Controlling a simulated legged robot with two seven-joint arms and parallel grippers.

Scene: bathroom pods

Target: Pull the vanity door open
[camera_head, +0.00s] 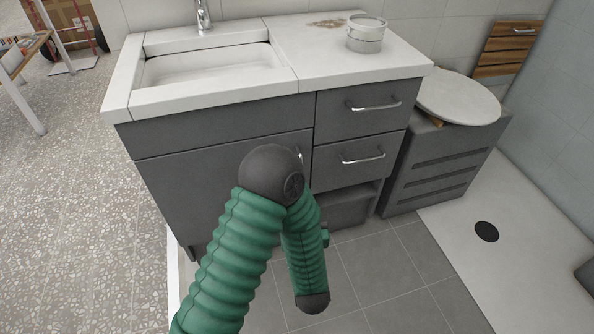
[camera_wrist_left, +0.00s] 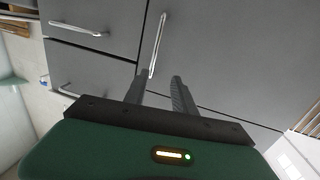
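The vanity door (camera_head: 185,190) is the dark grey panel under the sink, and it looks shut. Its metal handle (camera_head: 301,155) is mostly hidden behind my left arm's dark joint. In the left wrist view the door (camera_wrist_left: 225,60) fills the upper right, with the long bar handle (camera_wrist_left: 157,45) near its seam with the drawers. My left gripper (camera_wrist_left: 158,78) is open, its two fingers apart. The handle's near end appears between the fingertips; I cannot tell whether they touch it. In the head view my left gripper is hidden behind my arm. My right gripper is not in view.
Two drawers with bar handles (camera_head: 374,104) are right of the door. A round container (camera_head: 366,33) stands on the white countertop (camera_head: 310,62). A grey slatted unit with a round lid (camera_head: 458,97) stands to the right. Tiled floor (camera_head: 385,275) is clear in front.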

